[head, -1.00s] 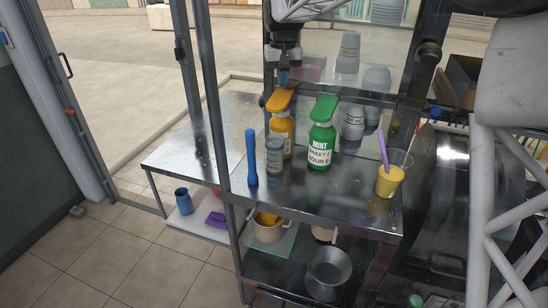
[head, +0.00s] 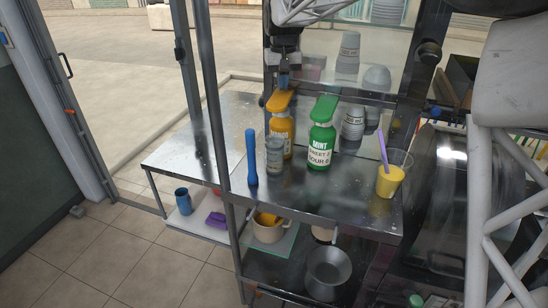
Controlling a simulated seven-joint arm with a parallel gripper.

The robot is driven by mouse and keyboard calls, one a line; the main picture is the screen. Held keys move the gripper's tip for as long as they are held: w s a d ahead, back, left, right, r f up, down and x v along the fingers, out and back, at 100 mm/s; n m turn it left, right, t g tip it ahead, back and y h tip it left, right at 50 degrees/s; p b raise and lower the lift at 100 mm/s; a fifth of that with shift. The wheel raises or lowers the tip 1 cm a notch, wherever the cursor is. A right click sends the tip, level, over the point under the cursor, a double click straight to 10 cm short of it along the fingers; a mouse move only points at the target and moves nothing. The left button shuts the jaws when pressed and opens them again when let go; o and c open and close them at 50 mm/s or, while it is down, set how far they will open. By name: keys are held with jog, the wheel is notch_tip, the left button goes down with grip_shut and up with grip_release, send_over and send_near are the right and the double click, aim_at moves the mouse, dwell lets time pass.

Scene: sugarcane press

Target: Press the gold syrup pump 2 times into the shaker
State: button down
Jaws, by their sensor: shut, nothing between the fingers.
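The gold syrup pump bottle (head: 281,126) stands upright on the metal counter, with its orange-gold pump head on top. The grey shaker (head: 274,156) stands in front of it, slightly left, and hides part of the bottle's lower body. My gripper (head: 284,80) points down just above the gold pump head. It is shut and empty. A small gap seems to lie between the fingertips and the pump head, but I cannot tell for sure whether they touch.
A green mint bottle (head: 321,138) stands right of the gold one. A blue muddler (head: 251,158) stands left of the shaker. A yellow drink with a purple straw (head: 390,180) is at the right. Stacked grey cups (head: 353,122) stand behind. The counter's front middle (head: 335,200) is clear.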

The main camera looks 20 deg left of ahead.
aim_at(282, 95)
jog(key=shift+f, duration=2.05)
jog(key=shift+r, duration=2.55)
jog(key=shift+r, duration=0.15)
notch_tip(282, 95, up, 6)
jog(key=shift+f, duration=0.1)
jog(key=shift+d, duration=0.1)
